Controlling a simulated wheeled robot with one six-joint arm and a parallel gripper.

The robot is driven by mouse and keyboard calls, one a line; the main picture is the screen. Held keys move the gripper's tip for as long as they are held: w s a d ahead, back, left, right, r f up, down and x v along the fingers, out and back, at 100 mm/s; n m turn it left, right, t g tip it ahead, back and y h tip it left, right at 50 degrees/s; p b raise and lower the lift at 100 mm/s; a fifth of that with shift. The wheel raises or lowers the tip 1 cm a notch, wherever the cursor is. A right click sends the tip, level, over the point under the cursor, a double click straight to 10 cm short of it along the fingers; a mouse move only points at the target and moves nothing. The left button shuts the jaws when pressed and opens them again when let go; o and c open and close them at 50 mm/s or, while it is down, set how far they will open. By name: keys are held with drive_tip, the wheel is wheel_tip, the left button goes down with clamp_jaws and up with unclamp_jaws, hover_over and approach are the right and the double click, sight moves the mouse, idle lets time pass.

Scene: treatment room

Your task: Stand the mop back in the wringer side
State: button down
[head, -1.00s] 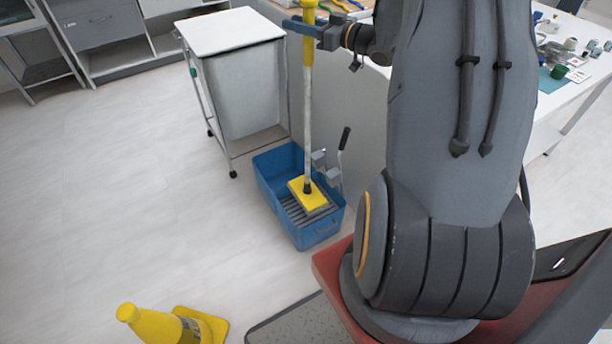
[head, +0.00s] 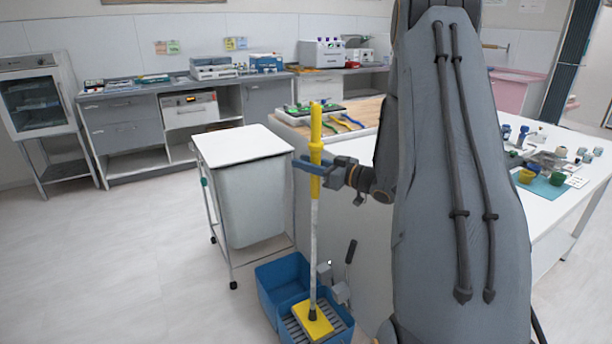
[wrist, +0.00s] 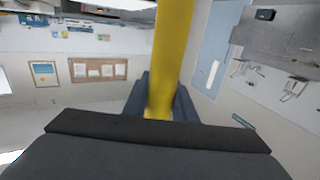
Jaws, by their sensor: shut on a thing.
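The mop (head: 314,245) stands nearly upright, with a yellow grip, a pale pole and a yellow head (head: 313,322). Its head is at the grey slatted wringer (head: 291,325) in the near side of the blue bucket (head: 272,297). I cannot tell whether the head rests on the slats or hangs just above them. My gripper (head: 312,168) is shut on the yellow grip, below its top. In the wrist view the yellow grip (wrist: 171,55) runs up between the jaws. The bucket's far compartment looks empty of the mop.
A white-topped bin cart (head: 240,145) stands behind and left of the bucket. A white table (head: 545,215) with small items is at the right. The wringer's lever (head: 350,252) rises beside the mop. The floor at the left is clear.

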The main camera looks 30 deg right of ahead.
drive_tip(key=shift+f, duration=1.95)
drive_tip(key=c, duration=1.5)
unclamp_jaws()
drive_tip(key=shift+o, duration=0.2)
drive_tip(key=b+v, duration=0.1)
drive_tip(key=v, duration=1.1)
